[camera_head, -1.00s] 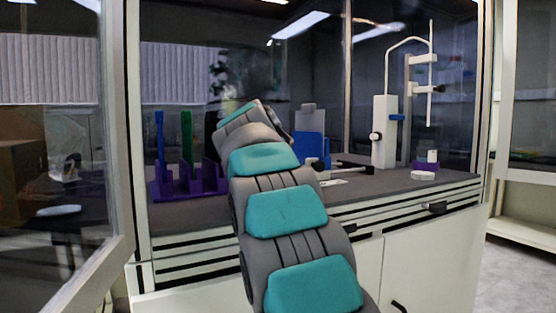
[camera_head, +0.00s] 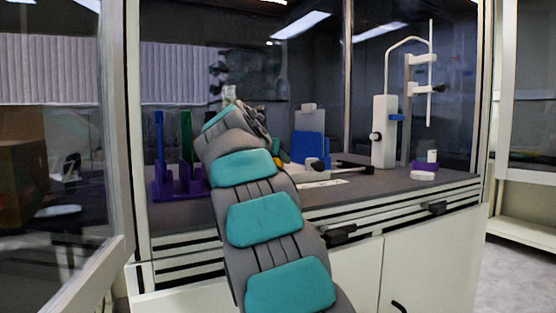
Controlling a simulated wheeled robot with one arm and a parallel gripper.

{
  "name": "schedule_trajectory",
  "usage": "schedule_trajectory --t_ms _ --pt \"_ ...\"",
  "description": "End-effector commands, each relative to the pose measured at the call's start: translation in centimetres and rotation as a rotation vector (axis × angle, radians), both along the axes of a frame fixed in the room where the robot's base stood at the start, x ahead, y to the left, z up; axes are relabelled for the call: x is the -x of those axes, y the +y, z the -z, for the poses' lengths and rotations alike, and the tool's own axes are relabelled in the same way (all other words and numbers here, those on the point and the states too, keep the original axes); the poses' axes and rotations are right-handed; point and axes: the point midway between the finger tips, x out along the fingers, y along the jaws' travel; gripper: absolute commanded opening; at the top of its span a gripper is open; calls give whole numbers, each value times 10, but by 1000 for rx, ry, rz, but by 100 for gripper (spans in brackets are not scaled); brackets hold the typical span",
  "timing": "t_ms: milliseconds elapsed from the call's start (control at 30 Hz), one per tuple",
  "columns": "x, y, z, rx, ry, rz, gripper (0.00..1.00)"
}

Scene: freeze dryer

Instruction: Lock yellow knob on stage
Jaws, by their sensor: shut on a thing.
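My grey and teal arm reaches up from the bottom of the view, and its upper end leans to the left over the bench. My gripper's fingers are hidden behind the arm's upper end, so I cannot see what they touch. A stage cannot be made out clearly.
A purple rack (camera_head: 165,188) with blue and green upright pieces stands left of my arm. A blue panel (camera_head: 310,146) stands to the right. A white stand (camera_head: 384,135) with a bent tube is further right, near a small purple block (camera_head: 424,166). Glass frames border the bench.

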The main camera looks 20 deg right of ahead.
Motion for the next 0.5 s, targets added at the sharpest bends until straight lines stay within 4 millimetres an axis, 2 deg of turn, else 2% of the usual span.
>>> schedule_trajectory --t_ms 267,300,500 --pt "0 1 1 -2 2 5 0" --pt "0 1 1 -2 2 4 40" --pt "0 0 1 -2 1 4 63"
